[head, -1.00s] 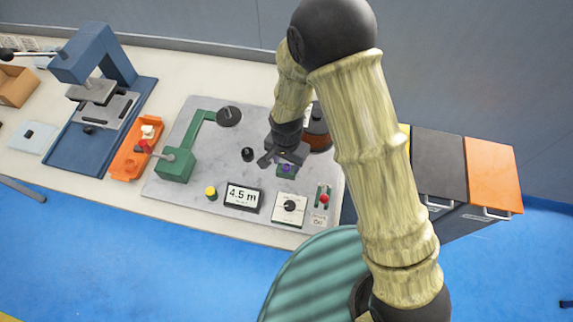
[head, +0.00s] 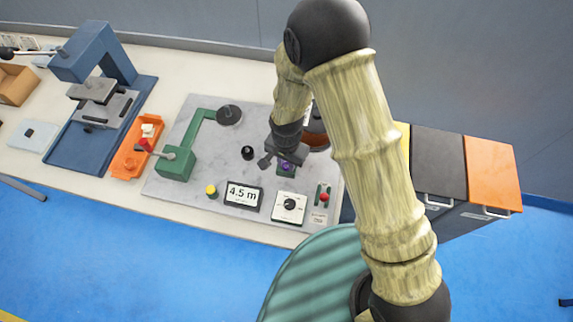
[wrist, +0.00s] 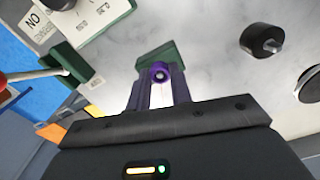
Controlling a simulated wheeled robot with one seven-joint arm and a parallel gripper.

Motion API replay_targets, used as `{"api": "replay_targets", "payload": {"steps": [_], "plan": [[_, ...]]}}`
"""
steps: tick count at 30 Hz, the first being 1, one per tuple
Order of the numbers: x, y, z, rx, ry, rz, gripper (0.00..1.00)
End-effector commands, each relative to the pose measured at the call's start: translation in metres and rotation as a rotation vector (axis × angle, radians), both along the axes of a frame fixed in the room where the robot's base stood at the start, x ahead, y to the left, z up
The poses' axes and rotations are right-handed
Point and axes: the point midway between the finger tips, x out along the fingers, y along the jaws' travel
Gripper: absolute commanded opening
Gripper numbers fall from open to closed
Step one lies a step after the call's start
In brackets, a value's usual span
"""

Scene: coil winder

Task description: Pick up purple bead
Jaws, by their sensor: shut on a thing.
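The purple bead (wrist: 160,72) sits between the fingertips of my gripper (wrist: 160,88) in the wrist view. It looks like a small ring with a pale centre. My gripper is shut on it. A green block (wrist: 158,56) lies just beyond the bead, and I cannot tell whether the bead still touches it. In the head view the bead (head: 286,167) is a small purple spot at the end of my gripper (head: 280,162), over the green block (head: 285,172) on the grey plate.
The grey plate (head: 190,190) carries a green arm post (head: 177,163), a black knob (head: 248,152), a yellow button (head: 211,191), a display reading 4.5 m (head: 243,195), a dial box (head: 289,207) and a red-tipped switch (head: 323,197). An orange tray (head: 125,163) stands left.

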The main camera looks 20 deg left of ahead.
Motion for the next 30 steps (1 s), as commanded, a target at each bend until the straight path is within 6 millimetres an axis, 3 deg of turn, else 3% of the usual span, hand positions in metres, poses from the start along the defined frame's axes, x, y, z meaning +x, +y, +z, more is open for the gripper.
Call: {"api": "replay_targets", "payload": {"steps": [14, 30], "plan": [[0.0, 0.001, 0.01, 0.002, -0.002, 0.0, 0.01], [0.0, 0.001, 0.093, 0.003, -0.002, 0.001, 0.01]]}}
